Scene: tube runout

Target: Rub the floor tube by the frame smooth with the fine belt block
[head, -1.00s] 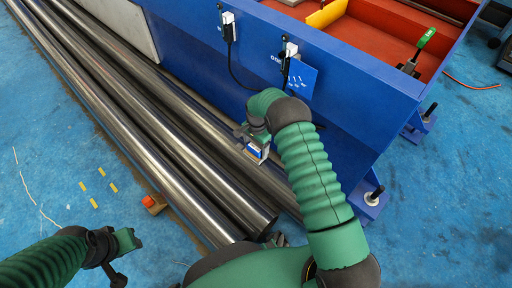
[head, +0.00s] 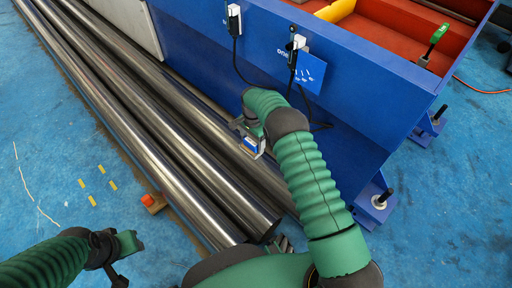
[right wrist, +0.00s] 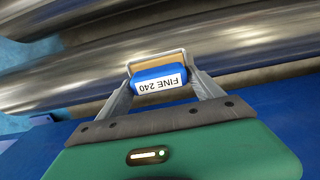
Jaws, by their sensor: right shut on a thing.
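Steel tubes lie side by side on the floor. The floor tube by the frame (head: 204,112) is the rightmost, along the foot of the blue frame (head: 345,130). My right gripper (head: 247,135) is shut on the fine belt block (head: 251,146), at that tube near its near end. In the right wrist view the block (right wrist: 157,80) is blue with a tan belt face and a "FINE 240" label, held between the fingers. It is close over a shiny tube (right wrist: 220,45); I cannot tell whether it touches. My left gripper (head: 122,258) hangs empty at lower left, its opening unclear.
The middle tube (head: 190,140) and left tube (head: 130,135) lie beside it. A wooden block with a red top (head: 152,201) sits on the floor at left. Black plugs and cables (head: 236,50) hang on the frame's side. Blue floor at left is open.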

